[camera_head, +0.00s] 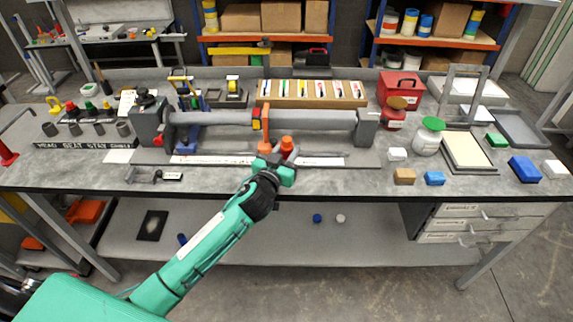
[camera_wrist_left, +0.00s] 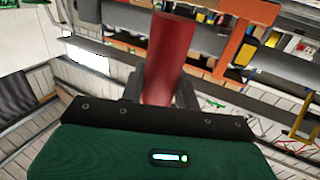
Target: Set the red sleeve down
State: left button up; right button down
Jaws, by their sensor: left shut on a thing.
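The red sleeve (camera_wrist_left: 171,50) is a plain red cylinder in the left wrist view. It stands out from between the two dark fingers of my left gripper (camera_wrist_left: 160,92), which is shut on it. In the head view my left gripper (camera_head: 277,163) is over the front middle of the bench, in front of the long grey tube. A small red-orange piece (camera_head: 287,146) shows just beyond its fingertips; I cannot tell for sure whether it is the sleeve. The sleeve's lower end is hidden by the gripper. My right gripper is not in view.
The grey bench (camera_head: 335,185) carries a grey tube (camera_head: 215,118) across clamps, with an orange upright (camera_head: 265,125) near my gripper. A labelled rack (camera_head: 85,142) with grey cups is left. A red bottle (camera_head: 393,113), a white jar (camera_head: 428,136) and coloured blocks stand right.

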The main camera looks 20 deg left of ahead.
pick_arm(q)
notch_tip(320, 180, down, 5)
jog(key=shift+f, duration=0.2)
jog(key=shift+b, duration=0.3)
jog(key=shift+f, duration=0.2)
jog(key=o, duration=1)
jog(key=shift+r, duration=0.1)
